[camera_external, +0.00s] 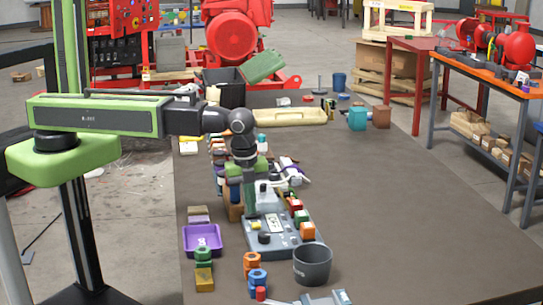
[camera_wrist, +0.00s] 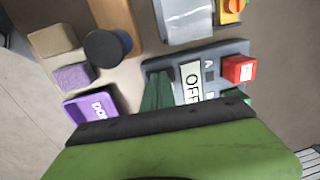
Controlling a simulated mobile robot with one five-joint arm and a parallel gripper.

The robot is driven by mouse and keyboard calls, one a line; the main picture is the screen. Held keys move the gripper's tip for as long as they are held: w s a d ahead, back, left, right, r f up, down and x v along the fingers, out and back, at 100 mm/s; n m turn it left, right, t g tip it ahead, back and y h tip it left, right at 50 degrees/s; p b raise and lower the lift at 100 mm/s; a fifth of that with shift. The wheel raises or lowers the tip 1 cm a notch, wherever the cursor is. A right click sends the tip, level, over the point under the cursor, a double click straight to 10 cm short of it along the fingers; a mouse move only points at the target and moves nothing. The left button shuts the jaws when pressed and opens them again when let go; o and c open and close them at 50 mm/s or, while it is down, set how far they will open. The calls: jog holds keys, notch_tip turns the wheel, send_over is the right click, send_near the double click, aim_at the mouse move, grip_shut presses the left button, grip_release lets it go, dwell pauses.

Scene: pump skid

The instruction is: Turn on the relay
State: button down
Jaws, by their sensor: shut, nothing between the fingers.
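A grey control unit (camera_external: 291,239), which I take to be the relay, lies on the dark table in the external view, with a pale label and a black knob on top. In the wrist view the grey unit (camera_wrist: 226,50) carries a white label (camera_wrist: 191,83) reading OFF. My gripper (camera_external: 250,207) points down just behind the unit's left part. In the wrist view its dark green fingers (camera_wrist: 157,88) are together and empty, over the unit's left end beside the label. I cannot tell whether they touch it. My gripper's body hides the unit's lower part.
A red block (camera_wrist: 239,69) is at the unit's right edge. A purple tray (camera_external: 202,240) is to the left, and a dark grey cup (camera_external: 313,264) is close in front. Several coloured blocks crowd around. The table's right side is clear.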

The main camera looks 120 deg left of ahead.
notch_tip(320, 180, up, 14)
jog(key=s+d+p, duration=0.1)
jog(key=p, duration=1.2)
jog(key=shift+s+d+p, duration=0.2)
jog(key=shift+p, duration=0.2)
jog(key=shift+f, duration=0.1)
jog(key=shift+w+a, duration=0.5)
jog(key=shift+a, duration=0.05)
jog(key=shift+f, duration=0.1)
jog(key=f+b, duration=0.8)
jog(key=b, duration=0.1)
jog(key=w+a+f+b, duration=0.1)
jog(key=f+b, duration=0.3)
jog(key=f, duration=0.1)
jog(key=shift+w+a, duration=0.1)
jog(key=shift+a+f+b, duration=0.1)
jog(key=shift+f+b, duration=0.3)
jog(key=shift+b, duration=0.2)
